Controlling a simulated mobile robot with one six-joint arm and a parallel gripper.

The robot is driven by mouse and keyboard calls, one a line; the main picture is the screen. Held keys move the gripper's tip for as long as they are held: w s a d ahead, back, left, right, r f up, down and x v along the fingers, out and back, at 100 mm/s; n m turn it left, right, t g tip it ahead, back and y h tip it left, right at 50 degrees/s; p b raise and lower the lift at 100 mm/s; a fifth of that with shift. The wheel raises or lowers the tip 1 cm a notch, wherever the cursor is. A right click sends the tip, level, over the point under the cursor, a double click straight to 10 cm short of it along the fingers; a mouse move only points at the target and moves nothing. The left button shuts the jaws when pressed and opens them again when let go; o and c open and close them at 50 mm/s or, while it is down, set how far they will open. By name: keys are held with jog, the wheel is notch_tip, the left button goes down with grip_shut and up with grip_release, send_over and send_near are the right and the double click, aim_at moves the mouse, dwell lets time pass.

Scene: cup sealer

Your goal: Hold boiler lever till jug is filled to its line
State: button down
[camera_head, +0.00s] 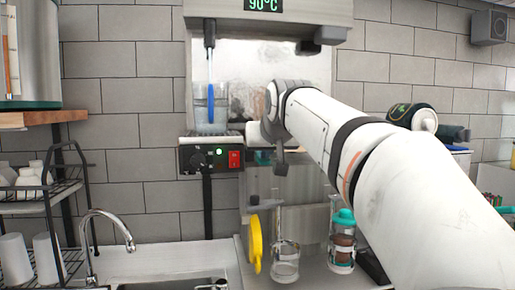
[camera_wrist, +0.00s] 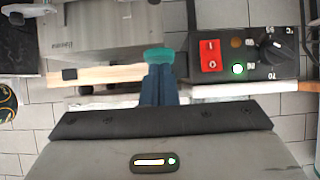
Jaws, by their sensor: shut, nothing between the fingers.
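The boiler (camera_head: 330,10) stands against the wall with a green 90°C display. A dark tap (camera_head: 210,35) hangs at its left underside. A clear jug (camera_head: 202,103) stands below it, with a thin blue upright streak showing there. I cannot make out the jug's line or water level. A black part (camera_head: 308,47) sits under the boiler's right side; I cannot tell which part is the lever. My gripper (camera_wrist: 158,72) is shut and empty in the wrist view, its dark blue fingers ending at a teal piece (camera_wrist: 158,54). My arm hides part of the boiler front.
A control box (camera_head: 206,157) with a red switch (camera_head: 235,159) and green light is left of my wrist. It also shows in the wrist view (camera_wrist: 245,75). Below are a yellow round thing (camera_head: 255,243), a glass (camera_head: 286,262) and a teal-capped bottle (camera_head: 342,240). A tap (camera_head: 110,220) rises at left.

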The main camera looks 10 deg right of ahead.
jog(key=shift+r, duration=0.25)
jog(key=shift+r+p, duration=0.55)
jog(key=s+r+p, duration=0.1)
jog(key=s+r, duration=0.6)
jog(key=r, duration=0.3)
jog(key=shift+s, duration=0.1)
dwell(0.8)
jog(key=w+r+g+p, duration=0.1)
jog(key=g+p, duration=0.1)
jog(key=p, duration=0.2)
jog(key=w+r+g+p, duration=0.2)
jog(key=p, duration=0.2)
jog(key=shift+w+r+g, duration=0.1)
jog(key=shift+w+g, duration=0.2)
